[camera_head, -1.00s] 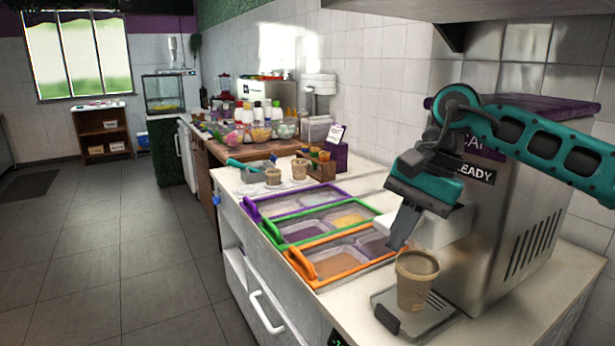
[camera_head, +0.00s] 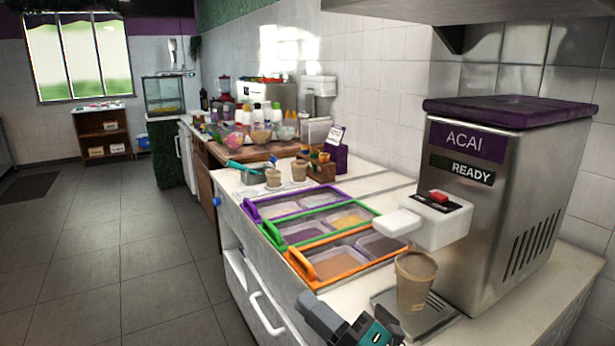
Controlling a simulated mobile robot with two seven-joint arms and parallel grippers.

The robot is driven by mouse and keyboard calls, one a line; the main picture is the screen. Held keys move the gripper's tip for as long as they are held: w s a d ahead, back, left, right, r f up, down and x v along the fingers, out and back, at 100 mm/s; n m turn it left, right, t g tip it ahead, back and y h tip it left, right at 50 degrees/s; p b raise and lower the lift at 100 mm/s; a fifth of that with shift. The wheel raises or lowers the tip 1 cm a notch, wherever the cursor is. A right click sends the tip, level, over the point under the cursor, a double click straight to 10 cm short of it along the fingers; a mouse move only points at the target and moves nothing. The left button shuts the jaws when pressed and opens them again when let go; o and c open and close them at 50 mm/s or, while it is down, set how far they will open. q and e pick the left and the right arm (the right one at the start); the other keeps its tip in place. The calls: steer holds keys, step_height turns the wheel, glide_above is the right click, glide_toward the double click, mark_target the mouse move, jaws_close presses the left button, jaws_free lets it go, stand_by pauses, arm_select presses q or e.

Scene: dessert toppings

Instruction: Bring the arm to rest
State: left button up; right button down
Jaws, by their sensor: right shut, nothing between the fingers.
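My right gripper (camera_head: 312,304) is low at the bottom edge of the head view, in front of the counter's front side. It is shut and empty; its grey finger end points up and left, and only part of its teal body shows. The arm behind it is out of view. My left gripper is not in view. A brown cup (camera_head: 414,285) stands upright on the metal drip tray (camera_head: 447,312) under the acai machine's white dispensing head (camera_head: 440,228). The gripper is apart from the cup, to its left and lower in the picture.
The acai machine (camera_head: 530,190) stands at the right, its label reading READY. Orange (camera_head: 325,282), green (camera_head: 290,244) and purple (camera_head: 257,217) framed topping trays line the counter.

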steer(key=s+d+f+m+t+h, duration=0.1)
steer(key=s+d+f+m+h, duration=0.1)
steer(key=d+f+m+h, duration=0.4)
steer(key=s+d+f+m+t+h, duration=0.1)
steer(key=d+f+m+h, duration=0.25)
steer(key=f+m, duration=0.45)
steer(key=s+d+f+m+g+h, duration=0.5)
steer(key=s+d+f+m+h, duration=0.1)
steer(key=s+f+m, duration=0.5)
step_height(320, 180, down, 2)
steer(key=shift+s+d+f, duration=0.1)
steer(key=shift+s+d, duration=0.6)
steer(key=shift+s, duration=0.2)
